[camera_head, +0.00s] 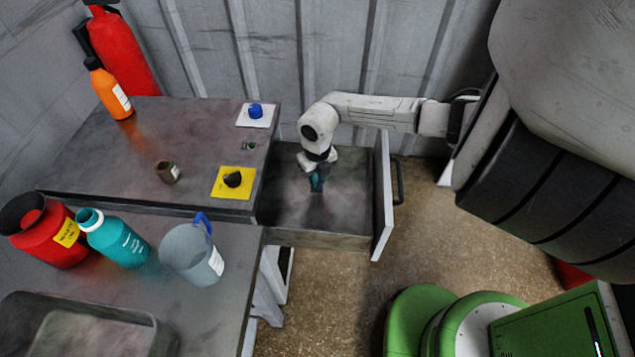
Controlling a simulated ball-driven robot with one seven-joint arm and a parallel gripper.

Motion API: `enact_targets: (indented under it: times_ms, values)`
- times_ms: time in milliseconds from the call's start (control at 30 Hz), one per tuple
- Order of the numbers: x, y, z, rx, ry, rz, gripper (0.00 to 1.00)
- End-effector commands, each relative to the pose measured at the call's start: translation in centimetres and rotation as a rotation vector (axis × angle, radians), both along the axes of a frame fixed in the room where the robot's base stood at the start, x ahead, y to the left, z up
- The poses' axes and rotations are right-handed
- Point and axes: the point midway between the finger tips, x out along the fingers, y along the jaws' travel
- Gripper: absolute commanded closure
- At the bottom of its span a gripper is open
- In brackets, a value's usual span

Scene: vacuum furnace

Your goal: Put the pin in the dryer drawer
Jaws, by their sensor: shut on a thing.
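The dryer drawer (382,200) is pulled open at the right end of the grey cabinet, and its inside looks empty. My gripper (317,170) points down over the drawer's open space. It is shut on a small teal piece, which I take to be the pin (316,183). The pin hangs below the fingers, within the drawer's outline. I cannot tell whether its lower end touches the drawer floor. The fingers are small and partly hidden by my wrist.
The cabinet top (130,165) holds an orange bottle (110,90), a small brown cup (167,172), a blue knob (255,111) and a black knob (233,180).

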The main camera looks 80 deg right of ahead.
Motion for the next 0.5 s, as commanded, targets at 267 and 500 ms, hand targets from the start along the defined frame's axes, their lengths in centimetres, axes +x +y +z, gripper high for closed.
enact_targets:
  times_ms: [267, 500]
  values:
    - [-0.1, 0.1, -2.6, 0.001, 0.001, 0.000, 1.00]
    - [-0.1, 0.1, -2.7, 0.000, 0.001, 0.000, 1.00]
